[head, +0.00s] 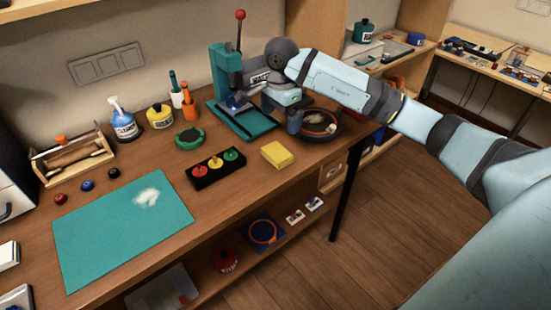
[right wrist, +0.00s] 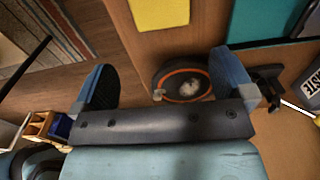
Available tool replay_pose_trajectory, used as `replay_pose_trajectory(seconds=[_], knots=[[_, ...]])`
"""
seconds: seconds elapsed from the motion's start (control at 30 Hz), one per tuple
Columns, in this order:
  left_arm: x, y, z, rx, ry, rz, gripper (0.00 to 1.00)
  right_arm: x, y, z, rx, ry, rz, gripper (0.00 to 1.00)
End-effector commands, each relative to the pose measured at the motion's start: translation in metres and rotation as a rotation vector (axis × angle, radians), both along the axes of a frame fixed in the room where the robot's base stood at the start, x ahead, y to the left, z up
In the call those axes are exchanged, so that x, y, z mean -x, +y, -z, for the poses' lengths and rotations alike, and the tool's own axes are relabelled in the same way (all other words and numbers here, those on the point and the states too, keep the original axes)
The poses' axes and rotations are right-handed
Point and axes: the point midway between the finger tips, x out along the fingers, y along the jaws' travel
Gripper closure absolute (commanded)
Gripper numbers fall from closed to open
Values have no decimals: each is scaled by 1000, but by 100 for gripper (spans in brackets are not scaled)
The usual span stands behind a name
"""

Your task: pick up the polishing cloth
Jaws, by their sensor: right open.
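A yellow folded cloth (head: 277,154), which I take to be the polishing cloth, lies flat on the wooden workbench near its front right edge. It also shows at the top of the right wrist view (right wrist: 160,12), beyond my fingertips and cut off by the frame. My right gripper (head: 268,111) is above the bench, behind the cloth in the head view and by the green press. In the right wrist view its two blue fingers (right wrist: 162,62) are wide apart with nothing between them. My left gripper is in neither view.
A green press (head: 228,75) stands behind the cloth. A round dark dish (head: 318,127) with an orange ring is under my right arm. A black box with red, yellow and green buttons (head: 217,168) is left of the cloth. A teal mat (head: 100,235) lies further left.

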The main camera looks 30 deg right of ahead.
Motion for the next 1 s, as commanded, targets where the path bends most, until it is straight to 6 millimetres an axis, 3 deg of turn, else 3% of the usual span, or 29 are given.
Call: replay_pose_trajectory(seconds=[0.1, 0.3, 0.53, 0.8, 1.0], knots=[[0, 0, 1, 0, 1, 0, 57, 1, 1, 27, -3, 5, 1, 0], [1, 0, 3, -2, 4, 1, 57, 1, 2, 59, -5, 4, 1, 0], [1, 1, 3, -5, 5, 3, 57, 0, 5, 75, -7, 2, 0, 0], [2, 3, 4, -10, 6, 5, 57, -1, 11, 113, -7, 2, 2, 0], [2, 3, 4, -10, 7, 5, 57, -1, 11, 119, -6, 0, 0, 0]])
